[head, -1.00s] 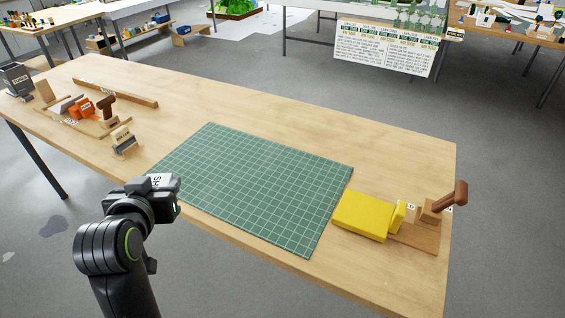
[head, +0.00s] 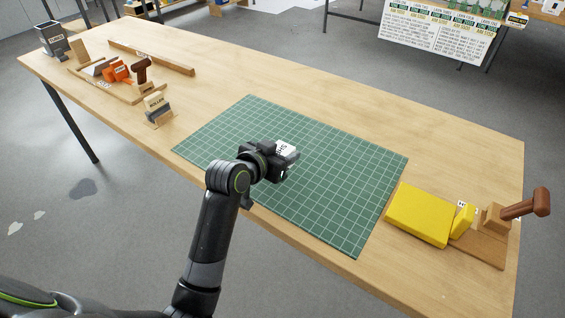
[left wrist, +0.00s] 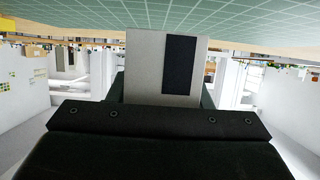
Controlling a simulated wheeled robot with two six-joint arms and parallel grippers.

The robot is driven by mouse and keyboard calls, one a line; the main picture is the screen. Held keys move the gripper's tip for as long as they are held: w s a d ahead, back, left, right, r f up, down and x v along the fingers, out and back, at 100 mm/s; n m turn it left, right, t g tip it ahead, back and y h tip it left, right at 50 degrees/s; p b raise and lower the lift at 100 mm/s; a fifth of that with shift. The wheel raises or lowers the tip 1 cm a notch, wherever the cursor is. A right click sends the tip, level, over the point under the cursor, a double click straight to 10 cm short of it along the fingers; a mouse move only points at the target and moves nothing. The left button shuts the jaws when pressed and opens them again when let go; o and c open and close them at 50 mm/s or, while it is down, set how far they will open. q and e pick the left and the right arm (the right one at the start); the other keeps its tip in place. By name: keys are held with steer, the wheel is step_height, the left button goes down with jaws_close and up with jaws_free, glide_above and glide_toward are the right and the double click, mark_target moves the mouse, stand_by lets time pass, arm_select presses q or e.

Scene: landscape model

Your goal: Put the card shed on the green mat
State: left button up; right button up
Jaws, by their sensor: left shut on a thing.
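The card shed (head: 285,148) is a small white piece with dark lettering on top, held by my left gripper (head: 279,162). In the left wrist view the shed (left wrist: 145,68) shows as a pale grey wall with a dark upright panel. The gripper is shut on it and hides most of its lower part in the head view. The green mat (head: 330,195) with a white grid lies flat on the table. My right gripper is out of view.
A yellow block (head: 418,214) lies just right of the mat, beside a wooden holder with a brown-handled tool (head: 525,204). A roller stand (head: 157,108), an orange tool (head: 117,71) and a dark bin (head: 53,40) are at the left. The mat's surface is otherwise bare.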

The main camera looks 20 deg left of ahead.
arm_select(q)
step_height(320, 180, down, 3)
steer(key=shift+f, duration=0.3)
steer(key=o, duration=1)
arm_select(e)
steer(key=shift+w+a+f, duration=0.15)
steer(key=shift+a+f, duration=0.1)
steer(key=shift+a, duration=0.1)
arm_select(q)
steer(key=shift+r, duration=0.2)
steer(key=v, duration=1)
steer(key=shift+s+a+r, duration=0.1)
steer(key=shift+s+a, duration=0.05)
steer(key=shift+s, duration=0.1)
steer(key=shift+s+a+r, duration=0.2)
steer(key=shift+s+r, duration=0.05)
steer(key=shift+s, duration=0.45)
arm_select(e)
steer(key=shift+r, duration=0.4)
